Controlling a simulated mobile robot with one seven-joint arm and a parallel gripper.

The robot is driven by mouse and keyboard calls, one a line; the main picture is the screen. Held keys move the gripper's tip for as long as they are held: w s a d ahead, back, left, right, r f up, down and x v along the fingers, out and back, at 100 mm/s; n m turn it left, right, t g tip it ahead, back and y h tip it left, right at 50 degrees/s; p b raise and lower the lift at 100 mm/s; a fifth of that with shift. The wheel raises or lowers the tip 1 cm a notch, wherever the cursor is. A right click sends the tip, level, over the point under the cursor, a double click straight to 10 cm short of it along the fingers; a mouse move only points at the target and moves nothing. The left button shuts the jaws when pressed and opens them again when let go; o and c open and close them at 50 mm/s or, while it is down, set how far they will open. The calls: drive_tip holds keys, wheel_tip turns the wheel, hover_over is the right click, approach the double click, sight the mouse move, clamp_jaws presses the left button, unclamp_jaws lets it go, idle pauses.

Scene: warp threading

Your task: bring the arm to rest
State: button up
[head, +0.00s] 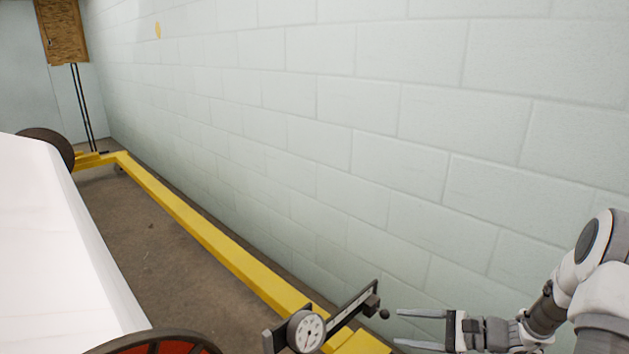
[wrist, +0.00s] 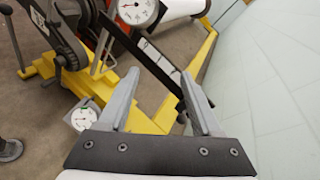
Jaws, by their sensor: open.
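My gripper (head: 418,329) is at the lower right of the head view, its two grey fingers spread apart and pointing left. Nothing shows between the fingers. The wrist view also shows my gripper (wrist: 162,103), open and empty. A dark bar (head: 350,307) with a round white dial gauge (head: 306,331) lies just left of the fingertips in the head view. In the wrist view the bar (wrist: 145,55) runs behind the fingers, and the gauge (wrist: 137,10) is at the top. I cannot tell whether a finger touches the bar.
A yellow floor frame (head: 200,228) runs along the pale block wall (head: 380,130). A large white roll (head: 60,250) is at left, with a red and black wheel (head: 165,345) at its near end. A second small dial (wrist: 82,117) shows low in the wrist view. Open space lies above my gripper.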

drive_tip(key=s+a+r+n+g+h, duration=0.3)
drive_tip(key=s+a+r+n, duration=0.2)
drive_tip(key=s+r, duration=0.15)
drive_tip(key=s+a+r+n+g+h, duration=0.25)
drive_tip(key=s+a+r+n, duration=0.25)
drive_tip(key=r, duration=0.3)
drive_tip(key=s+d+r+n+t+h, duration=0.3)
drive_tip(key=s+r+n+t+h, duration=0.35)
drive_tip(key=s, duration=0.55)
wheel_tip(320, 180, up, 21)
drive_tip(key=g+h+p, duration=0.1)
drive_tip(key=p, duration=1.8)
drive_tip(key=shift+s+f+n+g, duration=0.15)
drive_tip(key=shift+s+n+g, duration=0.05)
drive_tip(key=shift+n+g, duration=0.2)
